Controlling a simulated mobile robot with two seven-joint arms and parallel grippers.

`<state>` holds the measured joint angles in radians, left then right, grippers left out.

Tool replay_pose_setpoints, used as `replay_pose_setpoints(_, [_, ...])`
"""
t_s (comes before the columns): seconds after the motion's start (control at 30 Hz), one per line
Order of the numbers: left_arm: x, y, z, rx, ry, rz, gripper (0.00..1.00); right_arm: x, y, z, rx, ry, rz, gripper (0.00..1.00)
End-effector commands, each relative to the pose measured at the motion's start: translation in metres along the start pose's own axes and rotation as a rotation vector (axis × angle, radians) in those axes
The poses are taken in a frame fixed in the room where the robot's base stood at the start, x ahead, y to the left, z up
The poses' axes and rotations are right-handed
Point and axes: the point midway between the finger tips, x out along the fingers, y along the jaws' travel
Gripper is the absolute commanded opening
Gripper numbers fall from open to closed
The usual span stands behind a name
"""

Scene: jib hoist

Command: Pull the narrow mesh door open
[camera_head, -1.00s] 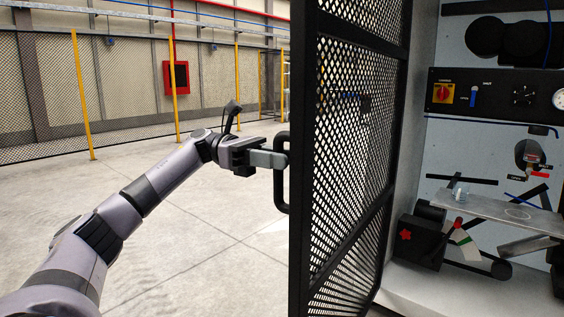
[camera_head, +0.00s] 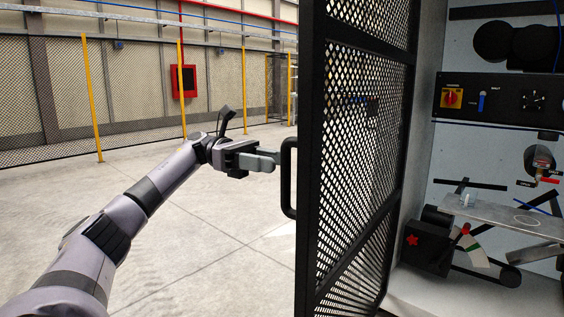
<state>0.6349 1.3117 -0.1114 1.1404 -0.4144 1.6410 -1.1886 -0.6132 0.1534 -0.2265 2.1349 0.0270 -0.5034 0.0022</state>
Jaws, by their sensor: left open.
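The narrow mesh door (camera_head: 350,150) has a black frame and stands swung out from the cabinet (camera_head: 424,130), seen at a steep angle. Its black bar handle (camera_head: 287,178) is on the left edge of the frame. My left gripper (camera_head: 272,160) is open, just left of the handle, with its fingers pointing at it. A small gap shows between the fingertips and the handle, and it does not hold the handle. My right gripper is not in view.
Inside the cabinet are a control panel (camera_head: 500,100), a metal shelf (camera_head: 500,212) and a black machine (camera_head: 427,246). Bare concrete floor (camera_head: 200,240) lies left of the door. A mesh fence with yellow posts (camera_head: 92,100) and a red box (camera_head: 184,81) stand behind.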

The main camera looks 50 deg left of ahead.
Motion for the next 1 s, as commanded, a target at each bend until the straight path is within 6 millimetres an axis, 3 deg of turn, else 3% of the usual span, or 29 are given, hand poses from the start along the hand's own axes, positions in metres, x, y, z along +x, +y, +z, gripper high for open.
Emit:
replay_pose_setpoints(0.3, [-0.032, 0.000, 0.001, 0.001, -0.002, 0.001, 0.44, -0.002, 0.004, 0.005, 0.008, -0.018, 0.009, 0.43])
replay_pose_setpoints(1.0, [-0.035, 0.000, 0.000, 0.000, 0.000, -0.001, 0.44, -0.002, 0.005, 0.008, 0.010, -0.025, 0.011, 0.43])
